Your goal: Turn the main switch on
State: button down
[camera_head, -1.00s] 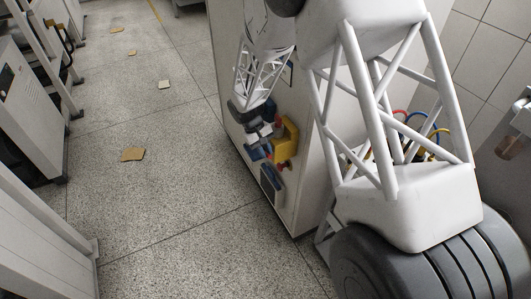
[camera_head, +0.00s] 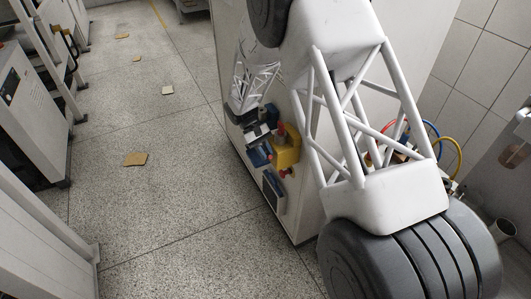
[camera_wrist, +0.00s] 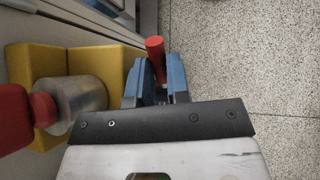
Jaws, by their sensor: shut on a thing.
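A yellow switch box (camera_head: 288,155) is on the side of the pale cabinet; its yellow housing also shows in the wrist view (camera_wrist: 92,62). A red handle (camera_wrist: 155,47) shows between and just beyond my blue fingertips; a small red part shows below the box in the head view (camera_head: 285,173). My gripper (camera_wrist: 158,72) is shut on this red handle, beside the yellow box. The grip point is partly hidden by the fingers. Which part is the main switch is unclear.
The pale cabinet (camera_head: 308,205) stands close to my arm. A dark panel (camera_head: 273,190) sits below the box. Coloured hoses (camera_head: 455,145) are behind my arm. Speckled floor on the left is open, with a few flat scraps (camera_head: 136,159).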

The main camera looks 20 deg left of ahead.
jog(key=c, duration=1.4)
grip_release()
jog(key=shift+w+a+r, duration=0.1)
jog(key=shift+v, duration=3.75)
